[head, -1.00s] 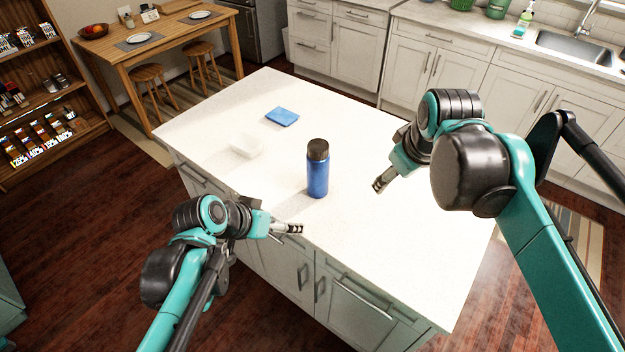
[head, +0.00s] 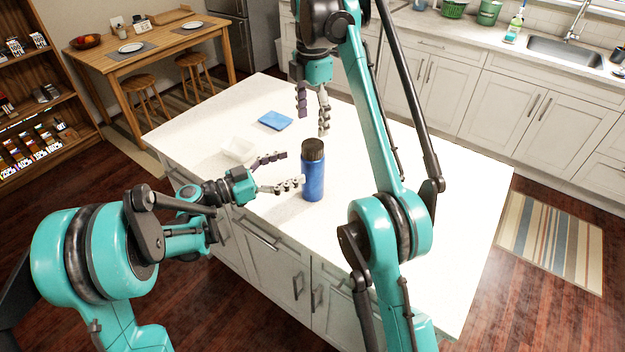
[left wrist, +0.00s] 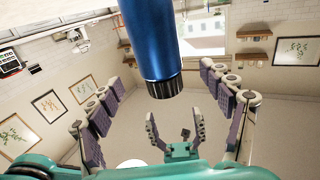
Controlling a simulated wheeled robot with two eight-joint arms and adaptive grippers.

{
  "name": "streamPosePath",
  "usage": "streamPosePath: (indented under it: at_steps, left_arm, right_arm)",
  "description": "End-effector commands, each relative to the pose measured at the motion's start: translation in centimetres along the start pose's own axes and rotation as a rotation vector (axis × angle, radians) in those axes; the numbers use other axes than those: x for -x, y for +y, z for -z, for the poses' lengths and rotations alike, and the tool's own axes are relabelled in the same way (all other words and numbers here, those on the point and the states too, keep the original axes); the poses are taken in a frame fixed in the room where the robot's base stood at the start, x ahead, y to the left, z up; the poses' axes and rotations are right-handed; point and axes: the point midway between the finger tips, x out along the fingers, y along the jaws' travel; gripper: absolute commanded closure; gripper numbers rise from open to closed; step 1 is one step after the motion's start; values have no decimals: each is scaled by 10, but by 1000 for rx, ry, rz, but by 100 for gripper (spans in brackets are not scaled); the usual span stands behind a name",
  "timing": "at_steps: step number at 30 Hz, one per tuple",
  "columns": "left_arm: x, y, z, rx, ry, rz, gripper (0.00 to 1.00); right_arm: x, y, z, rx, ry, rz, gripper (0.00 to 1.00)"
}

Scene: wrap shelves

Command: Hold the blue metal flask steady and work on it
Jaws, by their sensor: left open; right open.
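The blue metal flask (head: 314,180) with a dark cap stands upright near the front edge of the white island. My left gripper (head: 294,169) is open at the flask's left side, its fingers pointing toward it. The nearer fingertip is very close to the flask; I cannot tell whether it touches. In the left wrist view the flask (left wrist: 152,38) appears upside down, cap downward, between my left gripper's spread fingers (left wrist: 158,82). My right gripper (head: 313,124) is open, fingers down, above and behind the cap in the head view. It also shows in the left wrist view (left wrist: 176,122), beyond the cap.
A blue cloth (head: 275,120) and a white dish (head: 238,150) lie on the island (head: 440,210) behind and left of the flask. The island's right part is clear except for my right arm crossing it. A dining table (head: 150,50) stands beyond.

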Motion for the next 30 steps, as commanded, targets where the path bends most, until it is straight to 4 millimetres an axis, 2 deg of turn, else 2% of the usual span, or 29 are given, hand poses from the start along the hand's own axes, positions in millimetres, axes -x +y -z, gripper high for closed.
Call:
streamPosePath:
  at_steps: [6,12,16,24,30]
  left_arm:
    - [-36,1,0,2,-1,-4,20]
    - [-60,1,0,2,-2,-1,20]
    - [-67,1,0,3,-2,0,20]
    - [-68,0,0,3,-2,1,20]
    - [-68,0,0,3,-2,1,73]
  right_arm:
    - [0,0,0,-2,0,-1,32]
    - [0,0,0,-3,0,-1,32]
    - [0,0,0,-4,0,-1,32]
    - [0,0,0,-4,0,-2,32]
    - [0,0,0,-4,0,-2,32]
